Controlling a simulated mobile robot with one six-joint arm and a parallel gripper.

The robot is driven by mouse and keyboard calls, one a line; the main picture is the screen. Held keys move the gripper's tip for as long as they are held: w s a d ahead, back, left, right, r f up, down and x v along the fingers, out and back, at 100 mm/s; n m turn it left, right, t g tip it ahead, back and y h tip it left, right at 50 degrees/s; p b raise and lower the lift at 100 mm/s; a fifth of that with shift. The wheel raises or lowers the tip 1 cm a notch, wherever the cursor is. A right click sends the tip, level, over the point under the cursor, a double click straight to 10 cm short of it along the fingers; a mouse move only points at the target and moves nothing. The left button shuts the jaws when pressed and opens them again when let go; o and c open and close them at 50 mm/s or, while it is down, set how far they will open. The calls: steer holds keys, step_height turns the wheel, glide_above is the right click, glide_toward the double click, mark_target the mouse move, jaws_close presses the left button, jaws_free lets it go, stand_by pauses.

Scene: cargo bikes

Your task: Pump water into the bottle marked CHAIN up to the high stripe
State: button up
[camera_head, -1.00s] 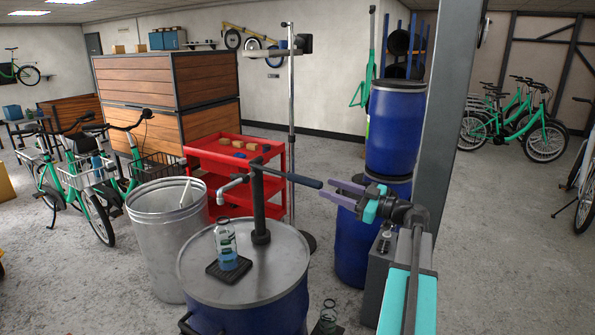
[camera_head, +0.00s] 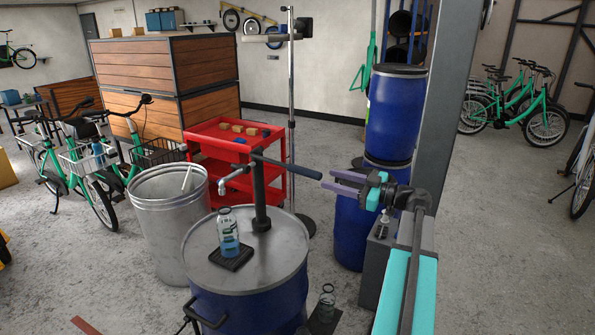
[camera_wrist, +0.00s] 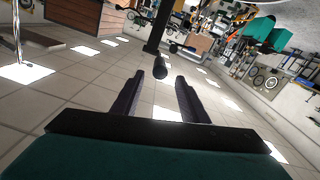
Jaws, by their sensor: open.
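A clear bottle (camera_head: 228,243) stands upright on a black drip grate (camera_head: 232,260) on top of the blue drum (camera_head: 262,308), beneath the pump spout (camera_head: 223,185). Its lower part holds blue liquid; its lettering and stripes are too small to read. The pump (camera_head: 260,200) rises from the drum lid, and its dark lever (camera_head: 288,167) points right, towards my gripper. My gripper (camera_head: 329,180) is open and empty, with its purple fingers close to the lever's tip. In the wrist view the lever's tip (camera_wrist: 160,67) shows just ahead, between the two fingers.
Another bottle (camera_head: 327,301) stands low at the drum's right side, and a third (camera_head: 382,225) on a grey box. A metal bin (camera_head: 168,225) and a red cart (camera_head: 222,150) stand left of and behind the pump. Stacked blue barrels (camera_head: 393,115) and a grey post are behind my arm.

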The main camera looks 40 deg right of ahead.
mark_target(298, 170)
steer(key=p+x, duration=0.4)
steer(key=x, duration=0.7)
steer(key=shift+w+a+r+p, duration=0.15)
steer(key=shift+w+a+p, duration=0.05)
steer(key=shift+w+p, duration=0.15)
steer(key=shift+x, duration=0.8)
steer(key=shift+c, duration=0.4)
jaws_close()
